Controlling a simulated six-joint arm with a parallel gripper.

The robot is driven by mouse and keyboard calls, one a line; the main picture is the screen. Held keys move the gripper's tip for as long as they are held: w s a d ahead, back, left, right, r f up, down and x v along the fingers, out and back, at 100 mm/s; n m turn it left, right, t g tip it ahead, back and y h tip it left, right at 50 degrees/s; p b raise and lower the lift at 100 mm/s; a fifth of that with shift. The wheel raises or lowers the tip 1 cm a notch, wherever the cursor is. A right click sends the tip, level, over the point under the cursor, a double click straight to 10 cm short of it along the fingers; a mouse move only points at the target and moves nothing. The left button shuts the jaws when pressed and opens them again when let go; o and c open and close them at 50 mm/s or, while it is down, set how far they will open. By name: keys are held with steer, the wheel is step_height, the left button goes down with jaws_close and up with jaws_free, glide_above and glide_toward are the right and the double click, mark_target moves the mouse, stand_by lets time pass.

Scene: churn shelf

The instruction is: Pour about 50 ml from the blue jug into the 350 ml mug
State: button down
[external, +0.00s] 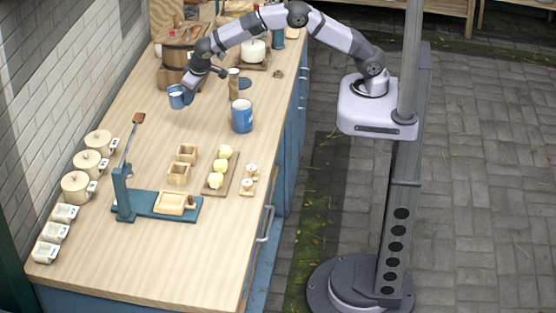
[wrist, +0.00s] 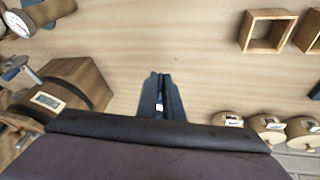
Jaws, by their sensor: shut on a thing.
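My gripper (external: 187,94) is shut on a small blue vessel with a pale inside, which looks like the blue jug (external: 176,97). It is at the far left part of the counter, near a wooden barrel. It looks roughly upright; whether its base touches the counter is unclear. In the wrist view the dark blue gripper end (wrist: 160,98) shows over the wood, and the jug cannot be made out there. A larger blue vessel with a pale inside (external: 242,117) stands on the counter to the right. Several small white cups with labels (external: 57,232) stand at the front left. No label is readable, so I cannot tell which is the 350 ml mug.
The wooden barrel (external: 182,57) also shows in the wrist view (wrist: 65,90). Lidded pots (external: 88,162) line the wall. A blue stand with a lever (external: 122,195), small wooden boxes (external: 178,173) and a board of yellow pieces (external: 232,180) occupy the front. The counter's middle is clear.

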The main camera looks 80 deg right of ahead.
steer(key=s+a+f+m+g+p, duration=0.1)
steer(key=s+a+m+g+p, duration=0.1)
steer(key=s+a+m, duration=0.3)
steer(key=s+a+m+g+p, duration=0.3)
steer(key=s+a+m+p, duration=0.2)
steer(key=m, duration=0.9)
steer(key=shift+a+f+h, duration=0.4)
steer(key=shift+a, duration=1.3)
steer(key=s+d+r+t+y+p, duration=0.2)
steer(key=s+d+r+y+p, duration=0.1)
steer(key=d+y+p, duration=0.4)
steer(key=shift+r, duration=0.6)
